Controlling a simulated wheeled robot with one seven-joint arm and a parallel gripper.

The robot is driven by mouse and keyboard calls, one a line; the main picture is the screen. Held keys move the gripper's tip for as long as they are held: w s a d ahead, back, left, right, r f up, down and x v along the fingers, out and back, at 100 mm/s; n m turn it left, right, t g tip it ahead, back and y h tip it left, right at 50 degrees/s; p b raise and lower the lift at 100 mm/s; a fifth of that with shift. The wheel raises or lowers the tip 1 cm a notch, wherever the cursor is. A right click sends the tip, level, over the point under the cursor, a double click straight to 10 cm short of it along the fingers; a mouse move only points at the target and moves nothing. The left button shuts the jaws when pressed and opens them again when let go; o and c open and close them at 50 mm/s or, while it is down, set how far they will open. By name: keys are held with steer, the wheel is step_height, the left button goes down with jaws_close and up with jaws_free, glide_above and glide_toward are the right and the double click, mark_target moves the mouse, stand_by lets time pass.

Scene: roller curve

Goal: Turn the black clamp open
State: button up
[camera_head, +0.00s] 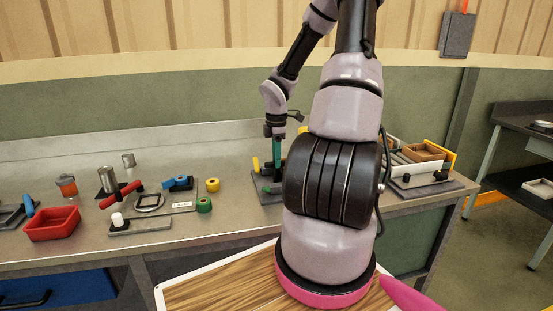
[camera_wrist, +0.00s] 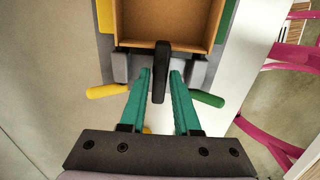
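In the wrist view, the black clamp (camera_wrist: 161,72) shows as a narrow dark bar at the front of a brown open box (camera_wrist: 118,40). My gripper (camera_wrist: 160,72) has its two teal fingers apart, one on each side of the bar. A gap shows on both sides, so the fingers do not appear closed on it. In the head view, my gripper (camera_head: 275,148) points down over a grey fixture plate on the bench, and my arm hides the black clamp and much of this fixture.
A yellow handle (camera_wrist: 107,91) and a green handle (camera_wrist: 207,99) flank my fingers. On the metal bench (camera_head: 226,152), a red bin (camera_head: 52,224), a red-handled clamp (camera_head: 120,194) and tape rolls stand left. Another fixture with a wooden box (camera_head: 424,151) stands right.

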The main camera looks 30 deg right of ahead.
jaws_close()
steer(key=shift+m, duration=0.3)
steer(key=m, duration=0.3)
steer(key=shift+m, duration=0.3)
steer(key=m, duration=0.4)
steer(key=shift+m, duration=0.3)
steer(key=m, duration=0.4)
steer(key=shift+m, duration=2.5)
